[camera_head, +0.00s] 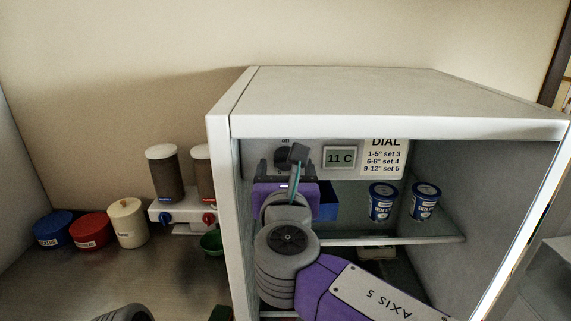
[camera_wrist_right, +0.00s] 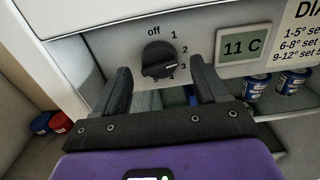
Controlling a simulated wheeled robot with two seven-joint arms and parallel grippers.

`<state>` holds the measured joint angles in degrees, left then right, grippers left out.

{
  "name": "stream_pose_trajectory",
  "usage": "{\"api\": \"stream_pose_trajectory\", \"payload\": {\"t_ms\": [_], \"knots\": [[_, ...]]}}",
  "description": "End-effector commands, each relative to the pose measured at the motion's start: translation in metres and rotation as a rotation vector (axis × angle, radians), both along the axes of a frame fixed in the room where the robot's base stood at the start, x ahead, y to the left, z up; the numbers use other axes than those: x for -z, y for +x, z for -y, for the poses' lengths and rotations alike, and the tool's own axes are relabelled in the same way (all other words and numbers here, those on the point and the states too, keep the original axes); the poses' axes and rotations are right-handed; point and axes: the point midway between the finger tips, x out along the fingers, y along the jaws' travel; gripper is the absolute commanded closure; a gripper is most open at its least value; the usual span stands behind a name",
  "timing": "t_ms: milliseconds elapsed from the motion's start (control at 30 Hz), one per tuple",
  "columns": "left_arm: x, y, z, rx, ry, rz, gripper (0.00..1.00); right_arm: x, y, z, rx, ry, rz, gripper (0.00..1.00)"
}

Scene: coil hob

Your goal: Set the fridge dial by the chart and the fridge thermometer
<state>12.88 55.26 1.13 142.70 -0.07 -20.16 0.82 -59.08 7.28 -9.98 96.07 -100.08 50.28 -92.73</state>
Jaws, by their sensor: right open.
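The black fridge dial (camera_wrist_right: 158,60) is on the panel inside the open fridge, with off, 1, 2, 3, 4 and 5 around it. Its pale mark appears to point right, near 3. In the head view the dial (camera_head: 283,156) is partly hidden by my gripper. The thermometer (camera_head: 340,158) reads 11 C. The chart (camera_head: 384,158) says 1-5° set 3, 6-8° set 4, 9-12° set 5. My right gripper (camera_wrist_right: 160,72) is open and empty, its fingers pointing at the panel on either side of the dial; contact is not visible. My left gripper is not in view.
Two blue-and-white tubs (camera_head: 382,202) stand on the glass shelf (camera_head: 440,238), with a blue box (camera_head: 328,200) left of them. The fridge's left wall (camera_head: 222,200) is close to my right gripper. Outside are a dispenser (camera_head: 165,175) and red, blue and cream jars (camera_head: 128,222).

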Motion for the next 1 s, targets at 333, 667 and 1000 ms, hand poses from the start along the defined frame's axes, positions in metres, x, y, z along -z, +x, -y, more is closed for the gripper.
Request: {"api": "stream_pose_trajectory", "payload": {"t_ms": [333,667,1000], "knots": [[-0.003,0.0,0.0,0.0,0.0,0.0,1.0,0.0,0.019,0.0,-0.001,0.001,0.0,0.27],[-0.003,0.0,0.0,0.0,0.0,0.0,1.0,0.0,0.018,0.0,-0.001,0.001,-0.001,0.58],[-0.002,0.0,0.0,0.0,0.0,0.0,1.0,0.001,0.018,0.0,-0.001,0.01,-0.001,0.83]]}}
